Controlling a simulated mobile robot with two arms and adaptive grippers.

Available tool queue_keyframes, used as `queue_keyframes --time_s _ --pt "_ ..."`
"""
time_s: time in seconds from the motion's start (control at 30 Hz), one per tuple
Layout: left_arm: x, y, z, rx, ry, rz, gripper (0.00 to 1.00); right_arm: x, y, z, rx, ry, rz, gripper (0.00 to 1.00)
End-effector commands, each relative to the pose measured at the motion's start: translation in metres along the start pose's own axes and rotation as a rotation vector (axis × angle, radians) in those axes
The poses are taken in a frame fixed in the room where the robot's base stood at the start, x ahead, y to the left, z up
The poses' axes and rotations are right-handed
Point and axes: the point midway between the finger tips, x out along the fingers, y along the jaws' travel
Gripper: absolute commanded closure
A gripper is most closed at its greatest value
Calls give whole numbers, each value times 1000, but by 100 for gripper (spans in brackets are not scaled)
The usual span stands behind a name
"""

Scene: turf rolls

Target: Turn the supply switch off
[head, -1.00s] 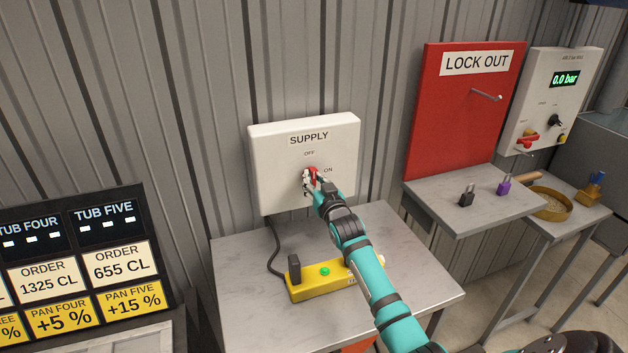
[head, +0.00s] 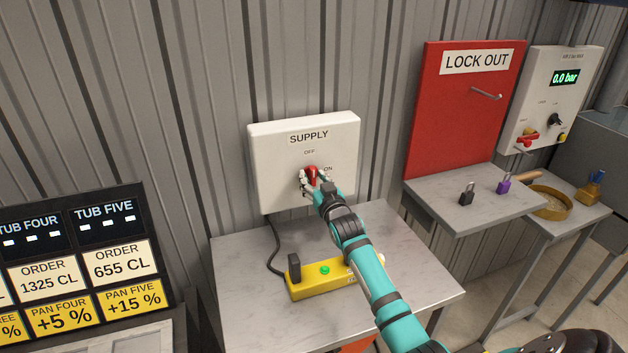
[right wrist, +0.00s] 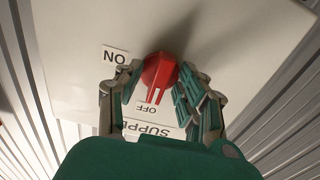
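The white supply box (head: 270,165) is on the corrugated wall, with a red rotary switch (head: 312,174) on its front. In the right wrist view, the switch's white-marked end (right wrist: 155,90) points at the OFF label (right wrist: 149,108), and the ON label (right wrist: 115,57) lies off to its side. My right gripper (head: 316,181) is at the switch. In the right wrist view, its fingers (right wrist: 157,98) stand apart on either side of the red knob, with visible gaps between them and it. My left gripper is not in view.
Below the box, a grey table (head: 245,265) holds a yellow control box (head: 310,284) with a green button. To the right are a red lock-out board (head: 455,130) and a shelf (head: 440,205) with two padlocks. Order displays (head: 80,230) stand at left.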

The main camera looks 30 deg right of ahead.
Motion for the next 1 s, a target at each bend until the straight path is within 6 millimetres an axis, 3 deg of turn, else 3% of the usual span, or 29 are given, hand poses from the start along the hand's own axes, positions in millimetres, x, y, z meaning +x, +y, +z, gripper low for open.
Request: queue_keyframes --time_s 0.23,0.7,1.0 --pt "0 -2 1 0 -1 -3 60 -16 0 1 1 0 -1 62" --pt "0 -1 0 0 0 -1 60 -106 0 1 0 -1 0 62" --pt "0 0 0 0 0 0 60 -121 0 0 0 -1 1 62"
